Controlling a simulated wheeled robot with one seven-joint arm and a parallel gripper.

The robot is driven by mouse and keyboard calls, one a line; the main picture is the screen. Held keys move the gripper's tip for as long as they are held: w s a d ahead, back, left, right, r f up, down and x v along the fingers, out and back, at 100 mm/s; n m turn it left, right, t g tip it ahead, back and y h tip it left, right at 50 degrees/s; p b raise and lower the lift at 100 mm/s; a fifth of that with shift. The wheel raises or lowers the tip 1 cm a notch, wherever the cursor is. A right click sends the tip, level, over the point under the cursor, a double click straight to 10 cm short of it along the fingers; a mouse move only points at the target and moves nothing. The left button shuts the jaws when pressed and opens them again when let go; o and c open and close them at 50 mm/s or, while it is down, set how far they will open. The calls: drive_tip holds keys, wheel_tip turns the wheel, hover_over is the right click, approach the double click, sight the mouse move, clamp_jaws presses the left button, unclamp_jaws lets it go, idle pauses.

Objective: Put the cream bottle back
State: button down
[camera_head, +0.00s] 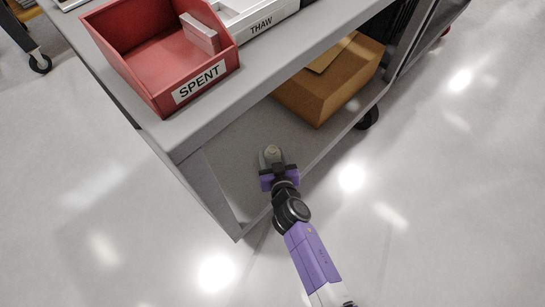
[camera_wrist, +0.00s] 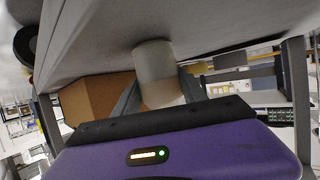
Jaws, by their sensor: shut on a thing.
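The cream bottle (camera_head: 272,151) is on or just above the lower shelf (camera_head: 231,158) of the grey cart, near its left end. My gripper (camera_head: 272,163) is shut on it, reaching in from the open front side. In the wrist view, which looks upside down, the pale bottle (camera_wrist: 154,62) sits between the two grey fingers. Its far end meets or nearly meets the shelf surface (camera_wrist: 95,30); I cannot tell whether it touches. Much of the bottle is hidden by my gripper in the head view.
A brown cardboard box (camera_head: 328,82) stands on the lower shelf to the right. The cart's top (camera_head: 175,140) overhangs the shelf and bears a red SPENT bin (camera_head: 150,60) and a white THAW tray (camera_head: 262,22). Shelf around the bottle is bare.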

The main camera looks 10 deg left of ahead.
drive_tip(key=shift+f+b, duration=0.15)
drive_tip(key=shift+b, duration=0.15)
drive_tip(key=c, duration=0.6)
unclamp_jaws()
drive_tip(key=shift+c, duration=0.2)
drive_tip(key=shift+r+p, duration=0.2)
drive_tip(key=shift+p, duration=0.1)
drive_tip(key=shift+s+d+r, duration=0.1)
drive_tip(key=shift+s+r, duration=0.05)
drive_tip(key=shift+s, duration=0.05)
drive_tip(key=p+v, duration=0.3)
drive_tip(key=v, duration=0.8)
drive_tip(key=shift+s, duration=0.3)
